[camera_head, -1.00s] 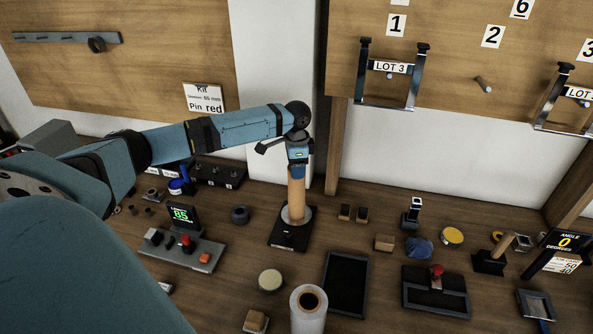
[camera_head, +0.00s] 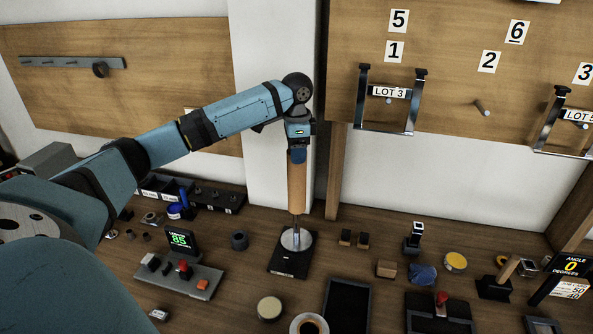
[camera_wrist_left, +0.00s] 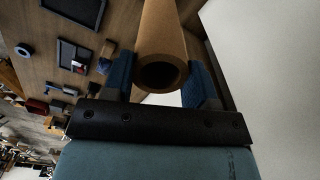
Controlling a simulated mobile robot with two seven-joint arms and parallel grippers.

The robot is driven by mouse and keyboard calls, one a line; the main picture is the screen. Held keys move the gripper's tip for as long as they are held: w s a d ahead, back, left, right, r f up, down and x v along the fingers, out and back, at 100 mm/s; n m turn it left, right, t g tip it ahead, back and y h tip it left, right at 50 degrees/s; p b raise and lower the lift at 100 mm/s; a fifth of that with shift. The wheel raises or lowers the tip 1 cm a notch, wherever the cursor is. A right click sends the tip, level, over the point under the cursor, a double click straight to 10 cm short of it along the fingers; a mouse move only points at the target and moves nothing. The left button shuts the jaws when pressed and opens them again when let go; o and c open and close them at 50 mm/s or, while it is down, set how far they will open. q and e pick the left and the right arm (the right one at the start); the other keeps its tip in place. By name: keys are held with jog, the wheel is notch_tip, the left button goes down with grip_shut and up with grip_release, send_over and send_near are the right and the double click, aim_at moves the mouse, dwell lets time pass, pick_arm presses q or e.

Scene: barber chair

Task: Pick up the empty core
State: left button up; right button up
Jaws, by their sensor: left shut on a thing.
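The empty core (camera_head: 297,188) is a brown cardboard tube. My left gripper (camera_head: 297,156) is shut on its upper end and holds it upright. In the head view the core's lower end is above the round metal plate of a black stand (camera_head: 288,261), and a thin metal post (camera_head: 296,228) shows below it. I cannot tell whether the post's tip is still inside the core. In the left wrist view the core (camera_wrist_left: 163,50) sits between the two blue fingers, its hollow end facing the camera. My right gripper is not in view.
A wooden upright (camera_head: 335,170) stands close to the right of the core. A white roll (camera_head: 309,325), a black tray (camera_head: 346,303) and a yellow-topped tin (camera_head: 270,308) lie in front of the stand. A control box with a display (camera_head: 182,268) is at left.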

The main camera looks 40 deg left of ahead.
pick_arm(q)
notch_tip(320, 180, up, 15)
jog(key=shift+f+p, duration=0.2)
jog(key=shift+p, duration=0.15)
